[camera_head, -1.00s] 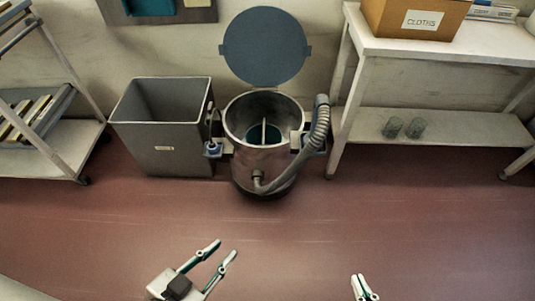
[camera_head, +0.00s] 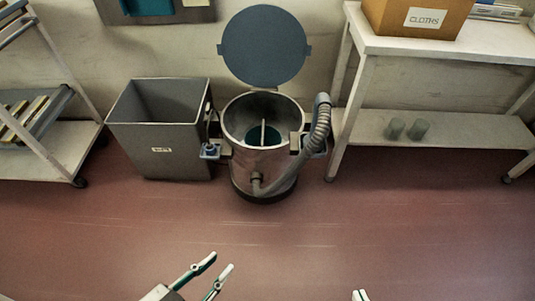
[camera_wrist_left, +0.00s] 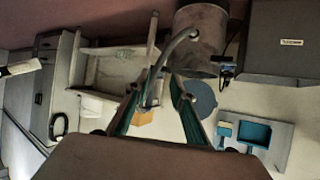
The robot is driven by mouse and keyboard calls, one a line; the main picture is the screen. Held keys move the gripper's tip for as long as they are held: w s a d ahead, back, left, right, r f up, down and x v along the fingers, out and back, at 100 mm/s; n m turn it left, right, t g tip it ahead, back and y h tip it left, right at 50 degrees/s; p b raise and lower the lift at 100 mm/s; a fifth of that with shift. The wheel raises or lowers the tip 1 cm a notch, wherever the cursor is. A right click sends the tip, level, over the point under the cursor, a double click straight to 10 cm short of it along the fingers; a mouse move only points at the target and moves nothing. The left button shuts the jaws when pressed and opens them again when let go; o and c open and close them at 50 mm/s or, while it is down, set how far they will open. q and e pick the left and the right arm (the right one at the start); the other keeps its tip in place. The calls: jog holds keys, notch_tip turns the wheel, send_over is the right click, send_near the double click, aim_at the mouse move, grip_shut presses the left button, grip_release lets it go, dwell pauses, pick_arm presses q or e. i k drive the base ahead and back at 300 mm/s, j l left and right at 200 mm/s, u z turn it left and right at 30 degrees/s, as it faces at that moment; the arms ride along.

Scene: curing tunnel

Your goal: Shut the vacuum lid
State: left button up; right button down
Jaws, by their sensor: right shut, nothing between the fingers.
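The vacuum (camera_head: 264,170) is an open metal drum with a grey hose (camera_head: 318,125) on its right side. Its round dark lid (camera_head: 264,46) stands upright behind the drum, swung open against the wall. In the left wrist view the drum (camera_wrist_left: 201,38) and the lid (camera_wrist_left: 199,96) appear upside down, past the fingers. My left gripper (camera_head: 213,266) is open and empty, low in the head view, over the floor well in front of the drum. My right gripper (camera_head: 360,295) is shut and empty at the bottom edge, mostly cut off.
A grey bin (camera_head: 160,145) stands just left of the vacuum. A white table (camera_head: 450,50) with a box of cloths (camera_head: 415,16) stands to the right. A shelf cart (camera_head: 50,160) is at the far left. The red floor (camera_head: 270,235) in front is clear.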

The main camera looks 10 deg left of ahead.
aim_at(264, 46)
jog(key=i+j+z, duration=0.2)
jog(key=j, duration=0.4)
jog(key=i+j+z, duration=0.2)
jog(key=j, duration=0.4)
jog(key=j+z, duration=0.15)
jog(key=j, duration=0.45)
